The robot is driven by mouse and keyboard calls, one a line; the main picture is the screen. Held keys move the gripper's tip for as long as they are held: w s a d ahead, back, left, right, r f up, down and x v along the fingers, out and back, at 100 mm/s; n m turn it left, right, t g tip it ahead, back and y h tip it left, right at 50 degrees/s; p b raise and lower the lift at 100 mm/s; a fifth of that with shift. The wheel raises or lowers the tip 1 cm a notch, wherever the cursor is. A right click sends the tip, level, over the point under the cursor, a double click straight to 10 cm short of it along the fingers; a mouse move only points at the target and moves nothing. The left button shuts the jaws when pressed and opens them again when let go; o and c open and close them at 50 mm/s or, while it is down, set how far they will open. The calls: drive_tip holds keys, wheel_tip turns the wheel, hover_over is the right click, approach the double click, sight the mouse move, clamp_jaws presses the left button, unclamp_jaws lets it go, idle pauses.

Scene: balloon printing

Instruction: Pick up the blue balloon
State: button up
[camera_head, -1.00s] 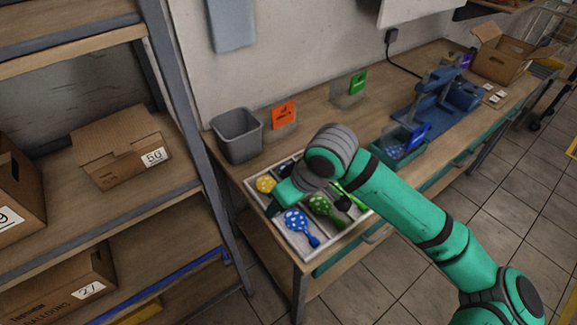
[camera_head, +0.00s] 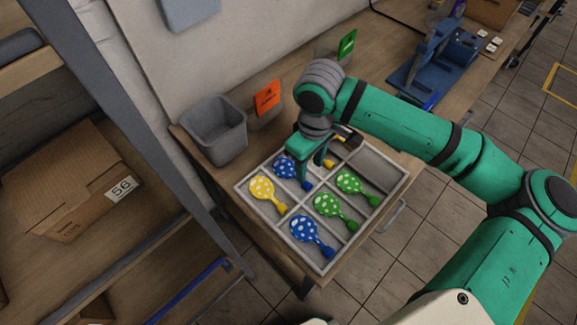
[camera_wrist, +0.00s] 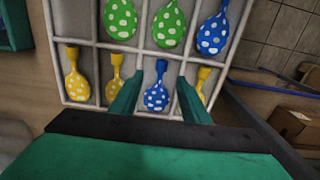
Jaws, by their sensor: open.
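A blue balloon with white dots (camera_head: 285,168) lies in a back compartment of the sectioned tray (camera_head: 327,268), partly hidden by my gripper (camera_head: 312,171). In the wrist view my gripper (camera_wrist: 159,76) is open, and this blue balloon (camera_wrist: 156,98) shows between its two fingers. I cannot tell whether the fingers touch it. A second blue balloon (camera_head: 305,230) lies in the front compartment of the tray; it also shows at the top right of the wrist view (camera_wrist: 213,35).
A yellow balloon (camera_head: 263,189) and green balloons (camera_head: 328,205) (camera_head: 349,183) lie in other compartments. More yellow balloons (camera_wrist: 116,84) (camera_wrist: 204,78) flank the fingers in the wrist view. A grey bin (camera_head: 216,130) and an orange card (camera_head: 267,97) stand behind the tray.

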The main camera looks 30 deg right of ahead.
sight(306, 183)
drive_tip(key=shift+a+f, duration=0.2)
drive_tip(key=shift+f, duration=3.8)
drive_tip(key=c, duration=0.9)
